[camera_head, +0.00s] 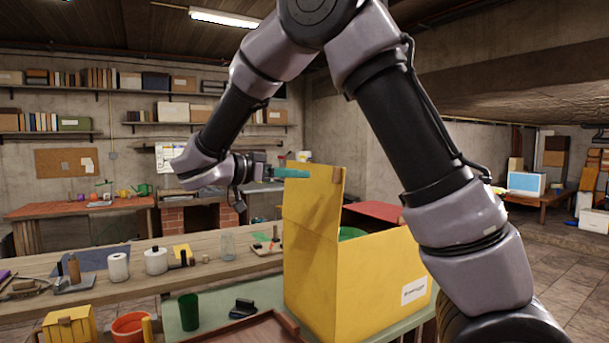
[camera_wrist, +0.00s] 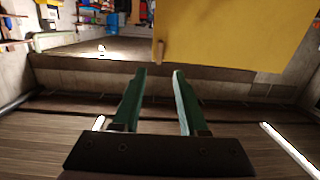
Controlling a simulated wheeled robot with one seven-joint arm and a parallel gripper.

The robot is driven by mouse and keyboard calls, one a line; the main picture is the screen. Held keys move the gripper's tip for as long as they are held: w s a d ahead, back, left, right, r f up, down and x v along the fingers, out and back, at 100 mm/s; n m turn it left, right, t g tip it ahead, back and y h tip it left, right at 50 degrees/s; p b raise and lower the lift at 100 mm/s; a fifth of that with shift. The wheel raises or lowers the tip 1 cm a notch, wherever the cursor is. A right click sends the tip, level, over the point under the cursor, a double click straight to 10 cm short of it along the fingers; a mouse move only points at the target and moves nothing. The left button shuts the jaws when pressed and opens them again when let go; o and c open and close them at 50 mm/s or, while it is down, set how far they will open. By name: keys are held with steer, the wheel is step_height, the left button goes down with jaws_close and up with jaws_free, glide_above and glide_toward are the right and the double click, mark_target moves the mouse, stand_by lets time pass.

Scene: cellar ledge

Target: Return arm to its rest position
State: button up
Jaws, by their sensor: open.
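My gripper (camera_wrist: 157,73) is open and empty in the wrist view, its two green fingers apart with nothing between them. In the head view my arm arches from the lower right over the scene, and the gripper (camera_head: 292,173) is held in the air level with the top of the raised flap of a yellow box (camera_head: 370,275). In that view the fingertips overlap the flap's upper left edge; I cannot tell whether they touch it. The yellow flap also shows in the wrist view (camera_wrist: 235,35), beyond the fingers.
The box stands on a green-topped table (camera_head: 263,291) with a dark green cup (camera_head: 189,311), a black object (camera_head: 242,308) and a brown tray (camera_head: 245,331). A wooden bench (camera_head: 135,270) behind holds rolls, a glass jar (camera_head: 228,247) and tools. Open floor lies right of the box.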

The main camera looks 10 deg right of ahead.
steer(key=s+d+f+n+g+y, duration=0.2)
steer(key=s+d+g+y, duration=0.15)
steer(key=d, duration=0.45)
steer(key=s+d+f+n+g+y, duration=0.1)
steer(key=s+d+n+g+y, duration=0.15)
steer(key=s+d+y, duration=0.35)
steer(key=s+r+n+t+y, duration=0.2)
steer(key=s+n+t+y, duration=0.3)
steer(key=s+t+y, duration=0.2)
steer(key=shift+s+a+r+y, duration=0.25)
steer(key=shift+s+y, duration=0.2)
steer(key=shift+s, duration=0.5)
stand_by(0.5)
